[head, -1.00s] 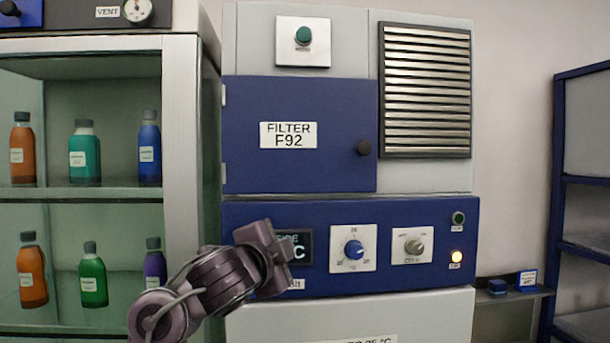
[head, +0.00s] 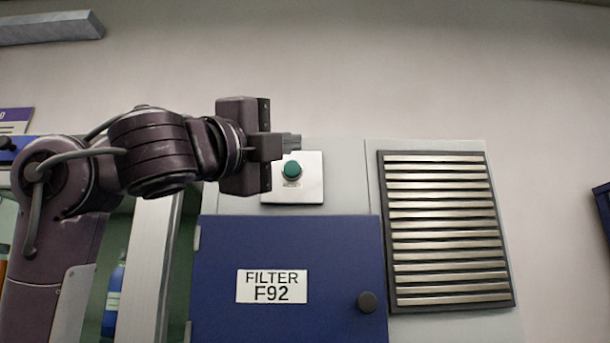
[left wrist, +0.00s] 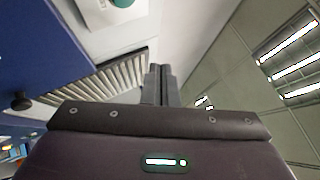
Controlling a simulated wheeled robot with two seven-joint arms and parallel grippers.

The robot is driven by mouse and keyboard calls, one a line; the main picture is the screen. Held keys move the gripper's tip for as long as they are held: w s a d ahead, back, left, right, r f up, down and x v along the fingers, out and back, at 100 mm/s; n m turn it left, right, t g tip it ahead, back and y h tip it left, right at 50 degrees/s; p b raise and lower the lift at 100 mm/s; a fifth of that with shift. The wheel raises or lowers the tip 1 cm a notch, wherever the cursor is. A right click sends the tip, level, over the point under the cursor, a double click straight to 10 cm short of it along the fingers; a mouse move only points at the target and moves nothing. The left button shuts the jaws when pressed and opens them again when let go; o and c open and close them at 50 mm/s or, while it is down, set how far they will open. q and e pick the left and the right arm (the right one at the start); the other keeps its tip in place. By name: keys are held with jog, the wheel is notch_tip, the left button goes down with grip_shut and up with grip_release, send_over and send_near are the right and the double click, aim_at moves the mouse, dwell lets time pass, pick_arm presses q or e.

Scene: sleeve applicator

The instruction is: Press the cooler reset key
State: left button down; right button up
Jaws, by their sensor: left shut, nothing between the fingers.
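A round green key (head: 292,169) sits on a white square plate (head: 311,188) on the upper grey panel of the cabinet, above the blue FILTER F92 door. A small label under the key is too small to read. My left gripper (head: 292,142) is shut and empty. In the head view its fingertips show just above the key, over the top of the plate; I cannot tell whether they touch it. In the left wrist view the closed fingers (left wrist: 159,82) point away from the camera, and the green key (left wrist: 122,3) shows at the top edge. My right gripper is not in view.
The blue door (head: 230,235) has a dark knob (head: 367,302). A slatted vent (head: 446,230) is to its right. A glass-fronted cabinet with a blue bottle (head: 113,295) stands at the left, behind my arm.

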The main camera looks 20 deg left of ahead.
aim_at(285, 165)
pick_arm(q)
jog(key=shift+w+a+r+p, duration=0.1)
jog(key=shift+w+a+p, duration=0.3)
jog(key=shift+w, duration=0.9)
jog(key=shift+w+a+r+p, duration=0.15)
jog(key=shift+w+a, duration=0.3)
jog(key=shift+w, duration=0.8)
jog(key=shift+w+a+r+p, duration=0.1)
jog(key=shift+w+a+p, duration=0.3)
jog(key=shift+w, duration=0.9)
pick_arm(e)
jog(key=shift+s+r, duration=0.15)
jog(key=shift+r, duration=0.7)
pick_arm(q)
jog(key=shift+a, duration=0.1)
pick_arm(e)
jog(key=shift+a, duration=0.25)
pick_arm(q)
jog(key=shift+w+a, duration=0.1)
jog(key=shift+w, duration=0.25)
